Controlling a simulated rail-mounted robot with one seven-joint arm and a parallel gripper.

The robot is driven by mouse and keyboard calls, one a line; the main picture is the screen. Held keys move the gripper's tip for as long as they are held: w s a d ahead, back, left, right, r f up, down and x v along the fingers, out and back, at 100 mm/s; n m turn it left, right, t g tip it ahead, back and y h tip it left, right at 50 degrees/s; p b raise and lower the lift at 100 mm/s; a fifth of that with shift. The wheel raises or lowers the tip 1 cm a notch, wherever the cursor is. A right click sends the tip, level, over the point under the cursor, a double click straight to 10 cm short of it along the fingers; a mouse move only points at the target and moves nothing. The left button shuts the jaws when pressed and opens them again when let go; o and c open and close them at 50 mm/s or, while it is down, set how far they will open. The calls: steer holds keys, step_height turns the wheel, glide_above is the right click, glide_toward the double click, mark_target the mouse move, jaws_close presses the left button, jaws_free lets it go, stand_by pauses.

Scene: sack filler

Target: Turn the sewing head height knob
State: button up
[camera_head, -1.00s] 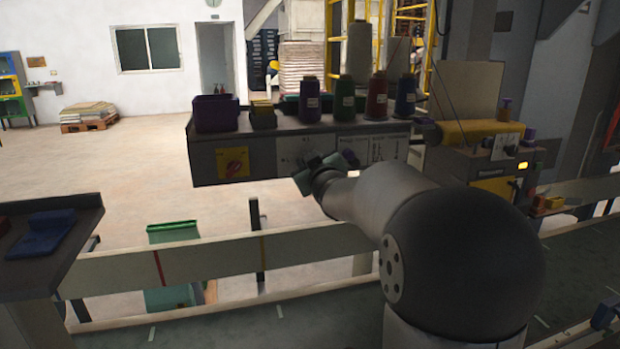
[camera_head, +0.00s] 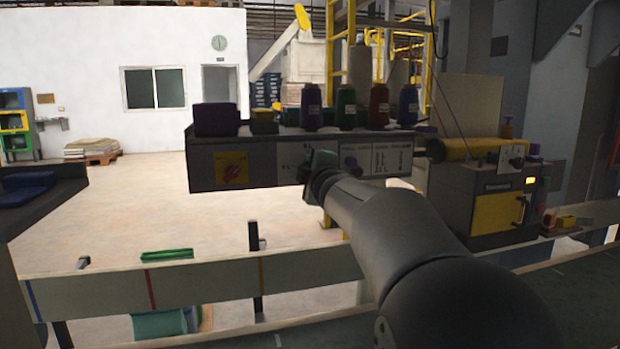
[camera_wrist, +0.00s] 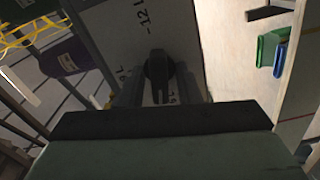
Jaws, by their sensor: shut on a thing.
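The black knob (camera_wrist: 158,72) sits on a pale dial plate (camera_wrist: 165,30) with printed marks, one reading 12. Its pointer part points down in the wrist view. My gripper (camera_wrist: 158,92) is shut on the knob, with one grey finger on each side of it. In the head view my gripper (camera_head: 312,182) is against the front of the grey control panel (camera_head: 210,160), at a white plate right of the yellow one. There the gripper hides the knob.
Several thread spools, a purple bin (camera_head: 216,120) and a yellow box (camera_head: 264,121) stand on the panel's top. A pale conveyor rail (camera_head: 200,276) runs below.

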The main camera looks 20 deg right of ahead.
steer(key=shift+f+n+b, duration=0.1)
steer(key=shift+n+b, duration=0.4)
steer(key=shift+n, duration=0.6)
steer(key=o, duration=0.6)
steer(key=s, duration=0.4)
steer(key=s+a, duration=0.1)
steer(key=s, duration=0.3)
steer(key=s+a+p, duration=0.1)
steer(key=s, duration=0.3)
steer(key=shift+w, duration=0.1)
